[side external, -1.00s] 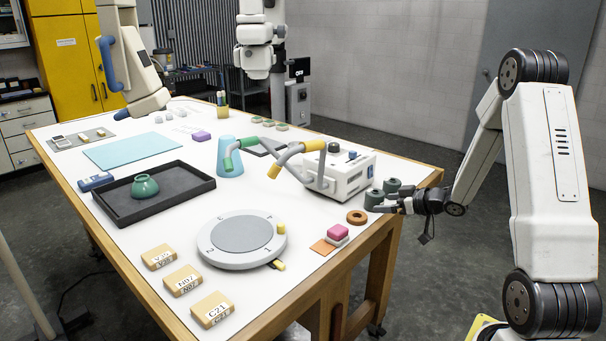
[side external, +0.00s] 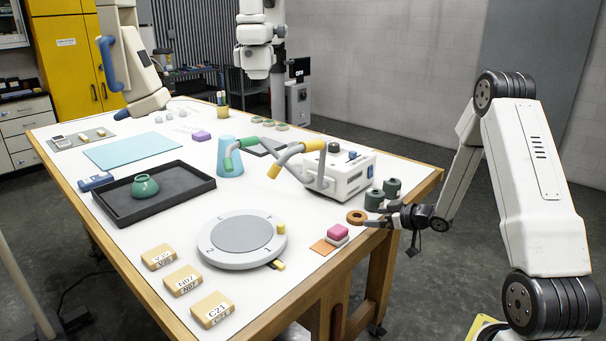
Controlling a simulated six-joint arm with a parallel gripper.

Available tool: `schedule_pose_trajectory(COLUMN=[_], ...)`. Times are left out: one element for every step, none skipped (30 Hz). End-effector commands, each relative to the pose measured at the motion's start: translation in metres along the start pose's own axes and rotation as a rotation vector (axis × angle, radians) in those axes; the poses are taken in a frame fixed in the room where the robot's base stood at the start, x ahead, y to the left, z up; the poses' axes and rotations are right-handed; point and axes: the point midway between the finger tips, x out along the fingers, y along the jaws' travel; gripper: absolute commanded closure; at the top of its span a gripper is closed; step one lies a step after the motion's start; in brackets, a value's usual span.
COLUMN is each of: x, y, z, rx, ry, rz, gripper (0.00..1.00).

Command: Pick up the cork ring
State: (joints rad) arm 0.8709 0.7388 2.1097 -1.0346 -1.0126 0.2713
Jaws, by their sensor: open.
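The cork ring (side external: 356,217) is a small brown-orange ring lying flat on the white table near its right edge. My gripper (side external: 376,217) is open, with its dark fingers pointing left at table height. The fingertips are just right of the ring; I cannot tell whether they touch it. Nothing shows between the fingers.
Dark green cylinders (side external: 374,200) stand right behind the ring, close to my fingers. A white box device (side external: 340,176) with a grey pipe is behind them. A grey turntable (side external: 241,234) is farther left.

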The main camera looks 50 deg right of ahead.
Motion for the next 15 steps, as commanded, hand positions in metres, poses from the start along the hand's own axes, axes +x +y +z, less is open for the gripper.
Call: schedule_pose_trajectory(x=[0.000,0.000,0.001,0.001,0.002,0.004,0.005,0.007,0.011,0.014,0.018,0.022,0.026,0.029,0.034], y=[0.000,0.000,0.000,0.000,0.000,0.000,-0.001,-0.001,-0.001,-0.001,-0.002,-0.002,-0.002,-0.003,-0.003], z=[0.000,0.000,0.000,0.000,0.000,0.000,0.000,0.000,-0.001,-0.001,-0.002,-0.002,-0.003,-0.003,-0.003], rx=[0.000,0.001,0.001,0.001,0.001,0.001,0.001,0.001,0.001,0.001,0.000,0.000,0.001,0.001,0.001], ry=[0.000,0.000,0.000,0.000,-0.001,-0.001,-0.001,-0.001,-0.002,-0.002,-0.002,-0.002,-0.001,-0.001,-0.001], rz=[0.000,0.000,0.000,0.000,0.000,0.000,0.000,0.000,-0.001,-0.001,-0.002,-0.002,-0.001,-0.001,-0.002], gripper=[0.00,0.00,0.00,0.00,0.00,0.00,0.00,0.00,0.00,0.00,0.00,0.00,0.00,0.00,0.00])
